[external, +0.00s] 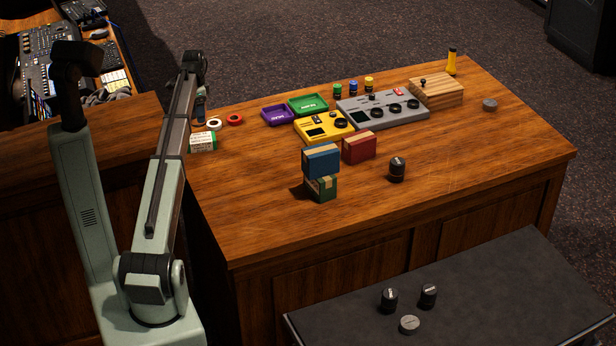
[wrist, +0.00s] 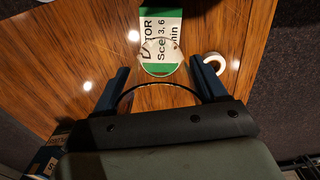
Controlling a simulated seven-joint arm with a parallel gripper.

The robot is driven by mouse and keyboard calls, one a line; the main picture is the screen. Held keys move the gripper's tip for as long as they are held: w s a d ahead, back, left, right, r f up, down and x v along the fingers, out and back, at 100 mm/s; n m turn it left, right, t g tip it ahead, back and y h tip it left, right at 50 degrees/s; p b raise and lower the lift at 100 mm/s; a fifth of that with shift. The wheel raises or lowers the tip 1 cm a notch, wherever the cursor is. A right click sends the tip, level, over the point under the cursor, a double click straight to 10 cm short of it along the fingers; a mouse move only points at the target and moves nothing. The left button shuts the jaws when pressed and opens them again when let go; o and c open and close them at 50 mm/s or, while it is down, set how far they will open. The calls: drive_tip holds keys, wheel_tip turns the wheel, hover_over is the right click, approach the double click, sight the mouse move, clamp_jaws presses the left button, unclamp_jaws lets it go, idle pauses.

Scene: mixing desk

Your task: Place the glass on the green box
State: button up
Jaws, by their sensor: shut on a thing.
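My gripper (wrist: 160,68) has its two dark blue fingers apart, shut on a clear glass (wrist: 157,88) whose curved rim shows between them. A card with print shows through the glass in the wrist view. In the external view my gripper (external: 200,106) is over the left end of the desk; the glass is hard to make out there. The green box (external: 327,189) stands near the desk's front edge, right of my gripper, with a blue box (external: 321,161) on top of it. A flat green tray (external: 308,104) lies farther back.
A white and green card (external: 202,142), a white ring (external: 214,124) and a red ring (external: 235,119) are near my gripper. A red box (external: 359,147) and a dark knob (external: 397,169) stand right of the stack. The front left desktop is clear.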

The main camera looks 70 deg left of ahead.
drive_tip(key=shift+f, duration=2.9)
drive_tip(key=shift+f, duration=0.1)
drive_tip(key=o, duration=1.2)
wheel_tip(320, 180, up, 12)
drive_tip(key=shift+r, duration=0.1)
